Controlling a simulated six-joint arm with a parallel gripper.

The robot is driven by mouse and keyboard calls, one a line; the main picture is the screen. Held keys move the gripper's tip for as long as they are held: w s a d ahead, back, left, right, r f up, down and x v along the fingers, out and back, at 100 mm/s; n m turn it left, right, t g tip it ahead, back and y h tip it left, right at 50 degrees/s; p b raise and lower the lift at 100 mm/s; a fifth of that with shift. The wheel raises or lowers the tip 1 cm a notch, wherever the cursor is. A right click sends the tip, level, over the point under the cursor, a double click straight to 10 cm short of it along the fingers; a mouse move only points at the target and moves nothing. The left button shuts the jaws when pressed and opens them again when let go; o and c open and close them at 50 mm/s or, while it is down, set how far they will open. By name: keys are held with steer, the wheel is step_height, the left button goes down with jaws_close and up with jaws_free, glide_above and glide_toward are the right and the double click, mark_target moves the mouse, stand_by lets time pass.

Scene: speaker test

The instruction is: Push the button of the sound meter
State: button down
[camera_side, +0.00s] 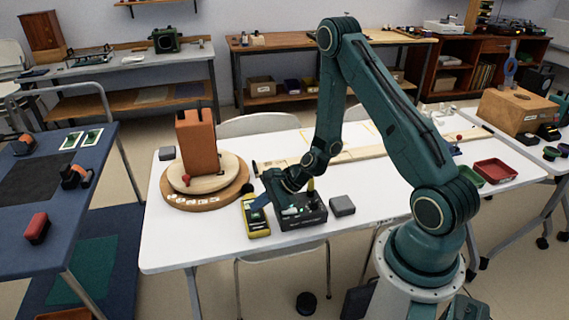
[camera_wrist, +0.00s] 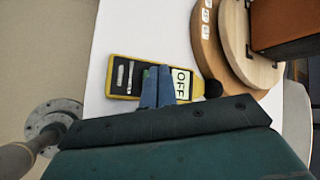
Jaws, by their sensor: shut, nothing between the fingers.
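The sound meter (camera_side: 257,220) is a yellow and black handheld device lying on the white table. In the wrist view the sound meter (camera_wrist: 119,94) has a display (camera_wrist: 182,84) reading "OFF" and a round black tip (camera_wrist: 213,89). My gripper (camera_side: 257,204) is shut, its blue fingers over the meter. In the wrist view my gripper (camera_wrist: 158,73) covers the meter's middle, beside the display. A small green patch (camera_wrist: 146,76) shows at the fingers' left edge. The fingers hide much of the area there, and I cannot tell whether they touch the meter.
A brown speaker box (camera_side: 196,143) stands on a round wooden turntable (camera_side: 172,197) to the left of the meter. A black device with knobs (camera_side: 301,213) sits close on the right, and a small grey box (camera_side: 342,206) beyond it. The table's front left is clear.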

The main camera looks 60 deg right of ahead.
mark_target(260, 215)
steer(key=shift+f, duration=0.95)
stand_by(1.2)
steer(key=shift+r, duration=0.95)
steer(key=shift+r, duration=0.15)
steer(key=shift+r, duration=2.85)
